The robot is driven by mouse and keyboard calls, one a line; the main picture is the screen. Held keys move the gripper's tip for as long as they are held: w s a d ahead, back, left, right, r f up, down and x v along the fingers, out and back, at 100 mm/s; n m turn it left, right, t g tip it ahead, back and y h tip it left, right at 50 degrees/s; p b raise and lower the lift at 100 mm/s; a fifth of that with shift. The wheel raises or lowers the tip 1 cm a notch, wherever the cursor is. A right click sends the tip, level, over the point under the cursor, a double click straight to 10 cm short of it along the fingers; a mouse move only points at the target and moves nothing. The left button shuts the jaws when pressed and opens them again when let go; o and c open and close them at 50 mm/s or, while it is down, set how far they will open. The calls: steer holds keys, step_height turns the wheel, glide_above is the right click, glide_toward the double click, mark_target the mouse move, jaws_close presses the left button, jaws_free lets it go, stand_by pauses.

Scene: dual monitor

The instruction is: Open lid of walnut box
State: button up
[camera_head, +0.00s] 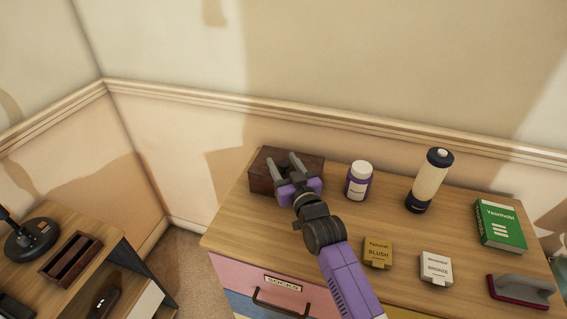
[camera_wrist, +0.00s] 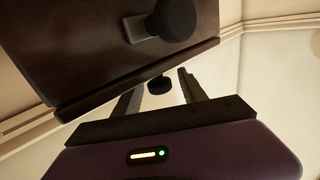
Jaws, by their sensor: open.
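The walnut box (camera_head: 262,182) is a dark brown box at the back left of the dresser top. Its lid looks closed in the head view, though my gripper hides part of it. My gripper (camera_head: 284,160) is over the box's right part, its two fingers apart and pointing toward the back wall. In the wrist view, a dark brown wooden surface (camera_wrist: 70,45), apparently the box, fills the upper left, with a round black knob-like part and a small metal plate in front of it.
A purple bottle with a white lid (camera_head: 359,181) stands close right of the box. Farther right are a cream tumbler (camera_head: 430,180) and a green book (camera_head: 500,226). Small yellow (camera_head: 378,252) and white (camera_head: 436,268) boxes stand in front. The wall is close behind.

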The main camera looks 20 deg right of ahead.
jaws_close()
stand_by(1.4)
